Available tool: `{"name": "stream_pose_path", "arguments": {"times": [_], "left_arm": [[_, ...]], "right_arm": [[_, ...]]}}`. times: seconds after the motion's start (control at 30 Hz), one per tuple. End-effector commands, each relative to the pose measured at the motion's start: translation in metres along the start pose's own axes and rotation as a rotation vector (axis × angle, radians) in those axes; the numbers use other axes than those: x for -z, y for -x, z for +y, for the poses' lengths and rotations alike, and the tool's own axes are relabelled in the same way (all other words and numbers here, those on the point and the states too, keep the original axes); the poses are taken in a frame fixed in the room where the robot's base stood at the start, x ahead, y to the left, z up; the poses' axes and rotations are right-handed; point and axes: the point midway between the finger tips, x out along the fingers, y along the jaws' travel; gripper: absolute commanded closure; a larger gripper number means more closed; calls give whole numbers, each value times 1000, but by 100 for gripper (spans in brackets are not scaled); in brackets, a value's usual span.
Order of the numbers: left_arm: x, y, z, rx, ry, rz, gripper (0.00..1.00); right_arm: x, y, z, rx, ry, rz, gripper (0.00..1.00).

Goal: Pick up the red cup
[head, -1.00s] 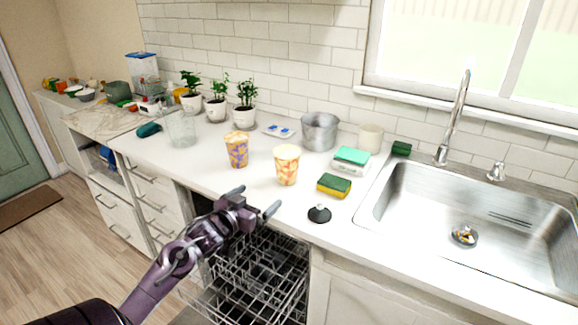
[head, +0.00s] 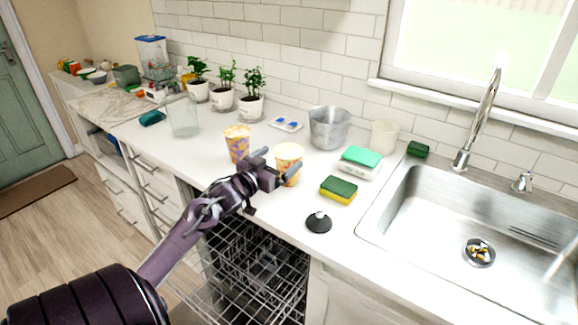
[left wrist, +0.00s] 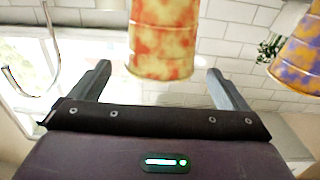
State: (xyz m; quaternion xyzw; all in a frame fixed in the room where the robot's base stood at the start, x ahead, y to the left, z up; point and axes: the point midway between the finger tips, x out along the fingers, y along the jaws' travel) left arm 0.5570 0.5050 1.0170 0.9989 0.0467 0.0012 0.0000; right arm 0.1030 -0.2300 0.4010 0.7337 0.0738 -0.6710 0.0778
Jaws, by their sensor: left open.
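The red cup (head: 289,154), patterned in red and yellow, stands upright on the white counter. In the left wrist view the red cup (left wrist: 163,40) shows between the two fingers, at or just beyond their tips. My left gripper (head: 279,164) is open and empty, at the cup's near side, and covers part of its lower body. I cannot tell whether a finger touches the cup. A purple and yellow cup (head: 237,146) stands to its left, and this cup also shows at the right of the left wrist view (left wrist: 300,55). My right gripper is not in view.
A yellow-green sponge (head: 338,190), a black stopper (head: 319,223) and a soap box (head: 360,162) lie right of the cup. A metal pot (head: 329,128) stands behind. The open dishwasher rack (head: 255,270) is below the counter edge. The sink (head: 440,215) is at right.

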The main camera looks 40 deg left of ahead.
Motion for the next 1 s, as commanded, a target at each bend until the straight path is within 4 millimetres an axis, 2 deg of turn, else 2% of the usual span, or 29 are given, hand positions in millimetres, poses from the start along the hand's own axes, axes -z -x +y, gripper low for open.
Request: {"name": "stream_pose_path", "arguments": {"times": [0.1, 0.3, 0.63, 1.0], "left_arm": [[3, -16, 0, 1, -1, 3, 3], [2, -41, 0, 1, 0, 2, 3], [0, -48, 0, 1, -2, 0, 3], [0, -47, 0, 1, -1, 0, 50]], "right_arm": [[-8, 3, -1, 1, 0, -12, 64], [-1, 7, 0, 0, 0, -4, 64], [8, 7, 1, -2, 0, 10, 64], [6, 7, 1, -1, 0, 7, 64]]}}
